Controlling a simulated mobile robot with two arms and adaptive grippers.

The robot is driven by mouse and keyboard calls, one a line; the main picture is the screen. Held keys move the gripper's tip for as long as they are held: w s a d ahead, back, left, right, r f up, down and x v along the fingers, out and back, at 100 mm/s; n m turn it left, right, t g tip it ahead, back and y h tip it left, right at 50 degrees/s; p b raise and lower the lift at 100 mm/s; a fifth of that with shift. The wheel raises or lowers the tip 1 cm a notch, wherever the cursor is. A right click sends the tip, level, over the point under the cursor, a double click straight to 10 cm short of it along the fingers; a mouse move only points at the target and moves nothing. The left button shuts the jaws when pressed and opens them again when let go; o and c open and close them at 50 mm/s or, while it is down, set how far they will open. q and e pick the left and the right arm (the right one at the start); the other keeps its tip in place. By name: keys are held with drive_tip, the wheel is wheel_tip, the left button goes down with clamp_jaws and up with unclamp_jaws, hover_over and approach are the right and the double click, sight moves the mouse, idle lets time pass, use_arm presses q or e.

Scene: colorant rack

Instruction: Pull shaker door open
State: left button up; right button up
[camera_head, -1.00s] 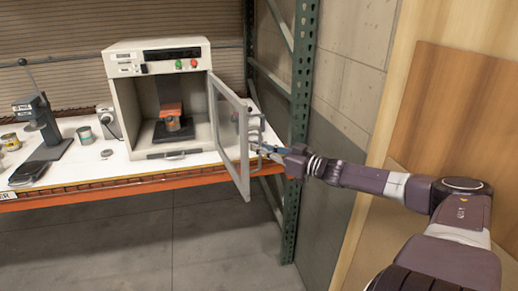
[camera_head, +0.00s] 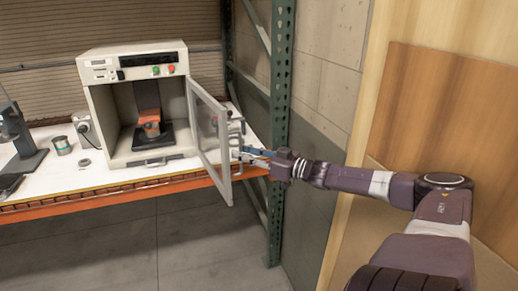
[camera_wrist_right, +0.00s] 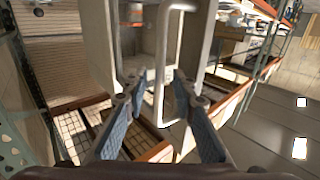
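The shaker (camera_head: 138,63) is a beige box on the bench, with its front opening exposed. Its grey-framed door (camera_head: 225,172) stands swung out at the right side of the opening, with a clear pane. My right gripper (camera_head: 243,152) is at the door's outer side, by the handle. In the right wrist view, the pale looped handle (camera_wrist_right: 161,65) rises between the two blue fingers of my right gripper (camera_wrist_right: 158,92). The fingers are apart, with gaps beside the bar. My left gripper is not in view.
Another can (camera_head: 62,145) and a dark press (camera_head: 24,150) stand at left on the white bench (camera_head: 95,178). A green rack post (camera_head: 280,120) stands close behind my right arm. The floor in front is clear.

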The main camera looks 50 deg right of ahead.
drive_tip(key=s+d, duration=0.1)
drive_tip(key=s, duration=0.5)
drive_tip(key=shift+s, duration=0.15)
idle(0.7)
